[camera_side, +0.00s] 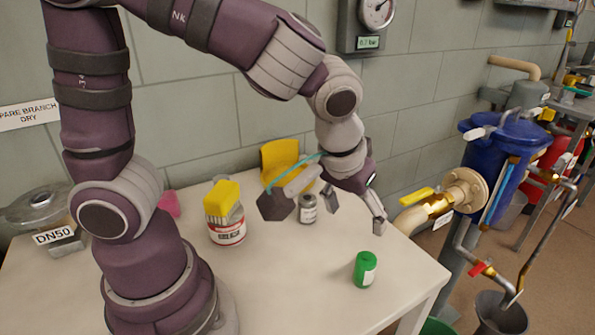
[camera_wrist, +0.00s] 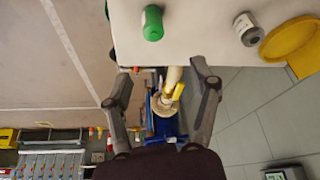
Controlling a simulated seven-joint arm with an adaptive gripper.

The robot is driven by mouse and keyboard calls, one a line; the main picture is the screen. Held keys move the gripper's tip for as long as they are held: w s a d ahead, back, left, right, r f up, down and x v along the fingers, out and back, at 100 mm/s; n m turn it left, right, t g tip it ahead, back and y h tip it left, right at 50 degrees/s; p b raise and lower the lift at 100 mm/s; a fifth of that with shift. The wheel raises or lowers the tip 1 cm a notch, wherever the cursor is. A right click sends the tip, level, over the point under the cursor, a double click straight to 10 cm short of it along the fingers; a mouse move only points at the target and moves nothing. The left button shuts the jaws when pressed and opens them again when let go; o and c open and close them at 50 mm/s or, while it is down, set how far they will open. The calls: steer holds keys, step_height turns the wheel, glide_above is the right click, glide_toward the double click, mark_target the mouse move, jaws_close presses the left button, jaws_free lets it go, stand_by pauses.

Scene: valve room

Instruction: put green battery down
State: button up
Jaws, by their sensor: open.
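The green battery (camera_side: 365,269) is a short green cylinder with a pale label patch. It stands upright on the pale table near its front right edge, and also shows at the top of the wrist view (camera_wrist: 153,22). My gripper (camera_side: 328,214) is over the table, up and to the left of the battery in the side view. Its two fingers are spread wide and apart from the battery. In the wrist view my gripper (camera_wrist: 162,70) has nothing between its fingertips, and the battery is beyond them.
A grey labelled cylinder (camera_side: 308,209) stands behind the gripper, near a yellow holder (camera_side: 282,155). A white tub with a yellow top (camera_side: 226,228) is farther left. Bare tabletop (camera_side: 295,275) lies left of the battery. A yellow-handled valve (camera_side: 430,208) is beyond the right edge.

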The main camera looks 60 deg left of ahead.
steer(key=s+a+r+m+t+h, duration=0.1)
steer(key=s+a+r+m, duration=0.3)
steer(key=s+a+r, duration=0.1)
steer(key=shift+s+a+r, duration=0.25)
steer(key=shift+s+a, duration=0.35)
steer(key=shift+s, duration=0.8)
